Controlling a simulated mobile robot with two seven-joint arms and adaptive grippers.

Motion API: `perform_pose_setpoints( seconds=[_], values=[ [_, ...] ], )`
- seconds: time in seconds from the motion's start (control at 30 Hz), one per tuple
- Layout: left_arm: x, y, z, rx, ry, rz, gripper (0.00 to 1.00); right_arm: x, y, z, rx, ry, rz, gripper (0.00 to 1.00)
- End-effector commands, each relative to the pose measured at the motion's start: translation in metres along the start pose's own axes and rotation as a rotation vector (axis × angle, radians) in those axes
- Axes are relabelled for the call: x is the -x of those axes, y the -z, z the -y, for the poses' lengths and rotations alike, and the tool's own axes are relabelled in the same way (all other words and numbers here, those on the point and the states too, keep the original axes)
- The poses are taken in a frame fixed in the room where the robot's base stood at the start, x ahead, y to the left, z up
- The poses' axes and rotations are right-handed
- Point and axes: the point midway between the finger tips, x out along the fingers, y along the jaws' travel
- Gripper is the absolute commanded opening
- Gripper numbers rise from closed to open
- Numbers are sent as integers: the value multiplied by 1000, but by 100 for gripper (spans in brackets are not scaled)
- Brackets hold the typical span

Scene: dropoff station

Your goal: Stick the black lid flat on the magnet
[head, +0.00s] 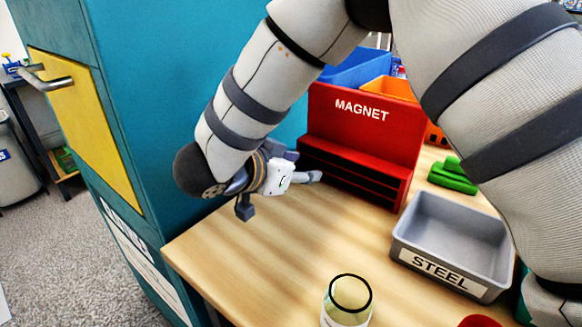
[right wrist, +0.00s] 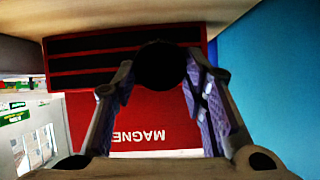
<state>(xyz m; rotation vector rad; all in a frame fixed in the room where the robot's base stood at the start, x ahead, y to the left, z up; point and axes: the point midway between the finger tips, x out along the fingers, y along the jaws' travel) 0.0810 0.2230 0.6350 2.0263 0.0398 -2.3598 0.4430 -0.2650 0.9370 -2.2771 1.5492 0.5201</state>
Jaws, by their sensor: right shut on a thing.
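The magnet is a red stand (head: 362,125) with a white MAGNET label and dark horizontal strips on its lower front, at the back of the wooden table. It appears upside down in the right wrist view (right wrist: 85,110). My right gripper (head: 278,190) is in front of the stand's lower left part. In the right wrist view its fingers are shut on the black lid (right wrist: 160,66), a dark disc at the fingertips. The lid overlaps the strips and red panel there; I cannot tell whether it touches them. In the head view I cannot make out the lid. My left gripper is not in view.
A grey STEEL bin (head: 440,272) stands at the right, with green blocks (head: 453,176) behind it. A glass jar with a black rim (head: 349,292) stands at the front. A teal cabinet (head: 150,100) closes off the left. The table's middle is clear.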

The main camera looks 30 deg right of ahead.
Motion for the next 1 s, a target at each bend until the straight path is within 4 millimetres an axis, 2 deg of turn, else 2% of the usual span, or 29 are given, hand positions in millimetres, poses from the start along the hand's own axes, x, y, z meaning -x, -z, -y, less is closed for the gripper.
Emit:
perform_pose_setpoints(
  seconds=[0.03, 0.13, 0.43, 1.0],
  values=[
    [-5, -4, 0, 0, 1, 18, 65, -7, -6, -1, 9, -6, 4, 27],
    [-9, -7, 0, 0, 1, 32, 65, -16, -8, -1, 8, -4, 5, 27],
    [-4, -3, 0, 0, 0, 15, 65, -32, 7, 0, 1, -2, 3, 27],
    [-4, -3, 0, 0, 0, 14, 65, -36, 9, 1, 4, -2, 3, 27]
  ],
)
